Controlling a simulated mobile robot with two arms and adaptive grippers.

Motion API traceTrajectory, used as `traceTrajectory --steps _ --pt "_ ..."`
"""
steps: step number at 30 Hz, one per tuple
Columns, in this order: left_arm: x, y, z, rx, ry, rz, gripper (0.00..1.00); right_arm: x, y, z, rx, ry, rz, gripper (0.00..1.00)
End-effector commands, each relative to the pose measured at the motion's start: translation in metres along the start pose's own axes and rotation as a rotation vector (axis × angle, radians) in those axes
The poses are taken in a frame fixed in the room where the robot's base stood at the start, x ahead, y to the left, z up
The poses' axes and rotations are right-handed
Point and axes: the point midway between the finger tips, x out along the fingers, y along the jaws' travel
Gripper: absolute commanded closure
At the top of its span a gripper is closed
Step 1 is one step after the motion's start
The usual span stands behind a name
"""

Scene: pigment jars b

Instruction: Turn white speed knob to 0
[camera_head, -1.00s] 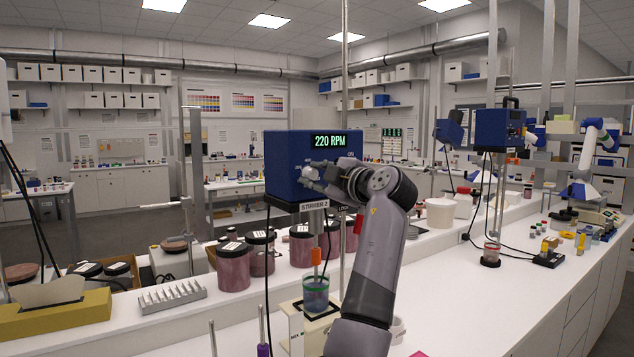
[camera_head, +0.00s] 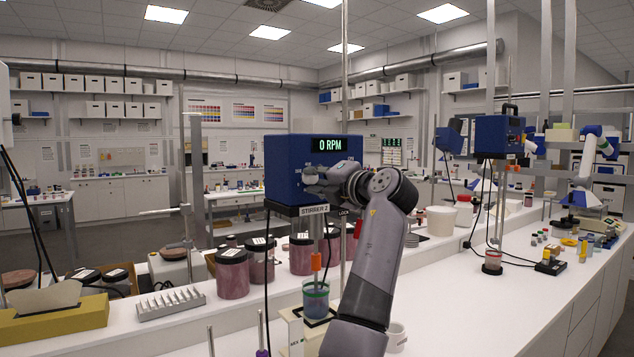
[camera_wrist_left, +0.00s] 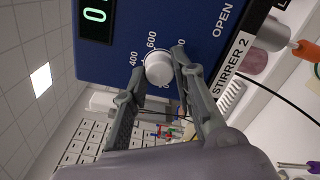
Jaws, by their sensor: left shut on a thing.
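The blue stirrer box labelled STIRRER 2 (camera_head: 285,158) stands on a rod in the middle of the head view. Its green display (camera_head: 328,145) reads 0 RPM. My left gripper (camera_head: 312,176) is at the box's front face, over the knob in the head view. In the left wrist view, the white speed knob (camera_wrist_left: 158,68) sits on the blue panel beside printed marks, including 400 and 600. The two fingers of my left gripper (camera_wrist_left: 153,77) are on either side of the knob, shut on it. My right gripper is not in view.
A beaker of blue-grey liquid (camera_head: 316,300) stands below the stirrer. Dark-lidded pigment jars (camera_head: 232,272) stand behind and to the left.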

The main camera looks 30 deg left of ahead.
Motion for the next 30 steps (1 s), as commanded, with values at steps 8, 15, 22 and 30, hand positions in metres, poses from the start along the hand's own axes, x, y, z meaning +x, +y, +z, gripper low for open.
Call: traceTrajectory --steps 8,15,22,30 --pt "0.0002 -0.0044 -0.0014 -0.161 0.005 -0.006 1.00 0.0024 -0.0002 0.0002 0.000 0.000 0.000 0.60" --pt "0.0002 -0.0050 -0.0015 -0.230 0.006 -0.007 1.00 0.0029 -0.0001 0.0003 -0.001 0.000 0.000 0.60" --pt "0.0003 -0.0054 -0.0017 -0.245 0.007 -0.008 1.00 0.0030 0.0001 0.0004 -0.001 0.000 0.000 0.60" --pt "0.0003 -0.0058 -0.0018 -0.245 0.008 -0.008 1.00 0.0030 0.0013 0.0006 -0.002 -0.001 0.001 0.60"
